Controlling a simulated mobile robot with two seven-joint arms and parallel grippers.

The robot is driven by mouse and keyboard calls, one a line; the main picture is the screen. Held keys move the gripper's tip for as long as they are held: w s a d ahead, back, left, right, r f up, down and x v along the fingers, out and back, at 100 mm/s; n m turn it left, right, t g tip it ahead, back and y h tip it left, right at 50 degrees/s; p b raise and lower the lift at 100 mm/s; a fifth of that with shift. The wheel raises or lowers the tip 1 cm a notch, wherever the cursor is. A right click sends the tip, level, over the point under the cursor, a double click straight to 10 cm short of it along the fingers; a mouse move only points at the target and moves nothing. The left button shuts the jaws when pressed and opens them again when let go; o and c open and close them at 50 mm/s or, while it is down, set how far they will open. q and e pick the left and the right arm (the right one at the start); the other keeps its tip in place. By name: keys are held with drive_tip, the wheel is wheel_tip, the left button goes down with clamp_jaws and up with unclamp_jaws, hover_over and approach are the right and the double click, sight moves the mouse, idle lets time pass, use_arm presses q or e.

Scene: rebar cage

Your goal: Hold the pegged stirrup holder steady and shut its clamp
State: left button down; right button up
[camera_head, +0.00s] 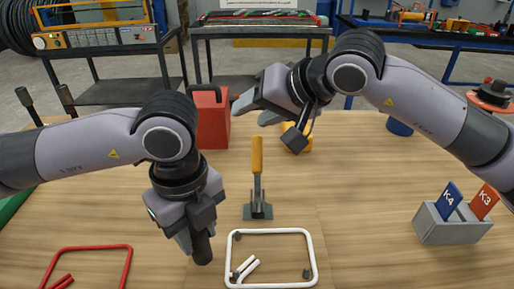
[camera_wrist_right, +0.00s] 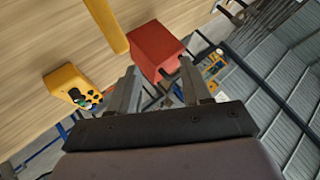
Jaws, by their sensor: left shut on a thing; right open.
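The clamp has a yellow handle (camera_head: 257,155) standing upright above its grey metal base (camera_head: 257,211). A white stirrup (camera_head: 272,231) lies flat in front of it, with dark pegs (camera_head: 307,273) inside its corners. My left gripper (camera_head: 196,236) points down and is shut on a dark upright grip (camera_head: 203,250) left of the stirrup. The holder's plate cannot be told from the table. My right gripper (camera_head: 252,111) is open and empty, above and behind the handle. In the right wrist view its fingers (camera_wrist_right: 158,88) are apart, with the yellow handle (camera_wrist_right: 108,27) beyond them.
A red box (camera_head: 212,125) stands behind the clamp, near my right gripper. A yellow device with buttons (camera_wrist_right: 72,86) lies nearby on the table. A red stirrup (camera_head: 100,247) lies at front left. A grey block (camera_head: 452,223) with K4 and K3 tags stands right. The table between is clear.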

sight(258, 146)
drive_tip(key=shift+s+d+r+g+h, duration=0.1)
drive_tip(key=shift+s+r+g+h, duration=0.15)
drive_tip(key=shift+h, duration=0.25)
drive_tip(key=shift+s+d+r+g+h, duration=0.1)
drive_tip(key=shift+s+g+h, duration=0.2)
drive_tip(key=shift+h, duration=0.2)
drive_tip(key=f+h, duration=0.1)
drive_tip(key=f, duration=0.2)
drive_tip(key=w+f+g+h, duration=0.1)
drive_tip(key=f, duration=0.2)
drive_tip(key=f+h, duration=0.1)
drive_tip(key=f, duration=0.2)
drive_tip(key=shift+w+a+f, duration=0.15)
drive_tip(key=shift+w+a, duration=0.05)
drive_tip(key=shift+w, duration=0.05)
clamp_jaws()
